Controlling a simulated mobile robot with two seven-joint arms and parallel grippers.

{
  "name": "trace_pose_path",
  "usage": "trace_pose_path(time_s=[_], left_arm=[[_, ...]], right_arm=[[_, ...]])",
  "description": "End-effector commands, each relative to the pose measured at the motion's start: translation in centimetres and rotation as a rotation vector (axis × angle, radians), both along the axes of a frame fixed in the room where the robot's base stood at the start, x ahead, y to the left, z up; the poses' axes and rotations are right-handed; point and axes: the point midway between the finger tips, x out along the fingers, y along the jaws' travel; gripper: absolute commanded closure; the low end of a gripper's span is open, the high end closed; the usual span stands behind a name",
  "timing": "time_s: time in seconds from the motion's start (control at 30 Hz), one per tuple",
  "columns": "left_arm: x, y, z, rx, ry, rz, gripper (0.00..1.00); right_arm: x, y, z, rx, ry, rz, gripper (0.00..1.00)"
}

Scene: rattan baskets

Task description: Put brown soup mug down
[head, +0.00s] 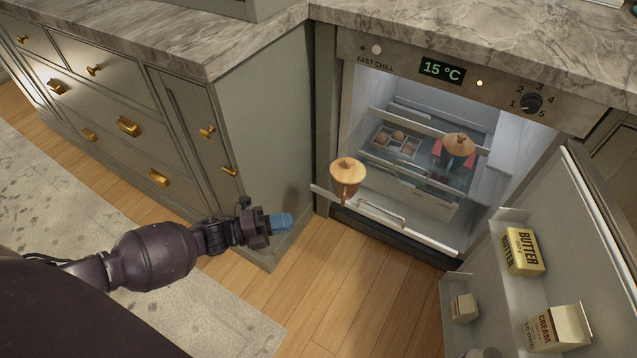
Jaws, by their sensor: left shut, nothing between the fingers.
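A brown mug-like vessel (346,190) with a pale tan, lid-like top shows at the front left of the open fridge, over the front edge of the pulled-out lower drawer. I cannot tell whether it rests on that edge. A similar brown lidded vessel (458,146) stands farther in, on the glass shelf (405,165). My left gripper (281,222) has blue fingertips, is shut and empty, and is left of and below the nearer vessel, clearly apart from it. My right gripper is not recognisable in view.
Egg-like items (398,137) sit in a fridge tray. The open fridge door (590,235) on the right carries butter (523,252) and cream (558,328). A grey cabinet (255,150) stands close behind my left gripper. The wooden floor (340,275) before the fridge is clear.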

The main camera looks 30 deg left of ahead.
Motion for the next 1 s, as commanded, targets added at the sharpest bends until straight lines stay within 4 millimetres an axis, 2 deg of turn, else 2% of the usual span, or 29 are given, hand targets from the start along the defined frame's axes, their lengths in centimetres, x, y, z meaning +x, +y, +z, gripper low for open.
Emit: trace_pose_path(time_s=[0.17, 0.63, 0.8, 1.0], left_arm=[[1.3, -1.6, -0.2, -0.003, 0.002, -0.002, 1.0], [6.9, -7.5, -0.4, -0.002, 0.005, -0.001, 1.0], [9.0, -7.3, -0.5, 0.002, 0.007, -0.001, 1.0], [10.4, -7.3, -0.2, -0.001, 0.004, 0.0, 1.0]], right_arm=[[0.0, 0.1, -0.2, -0.003, 0.002, 0.004, 0.8], [0.3, 0.3, -0.6, -0.019, -0.006, 0.027, 0.8], [0.2, 0.4, -0.8, -0.028, -0.005, 0.038, 0.8], [0.6, 0.5, -0.3, -0.022, -0.034, 0.038, 0.8]])
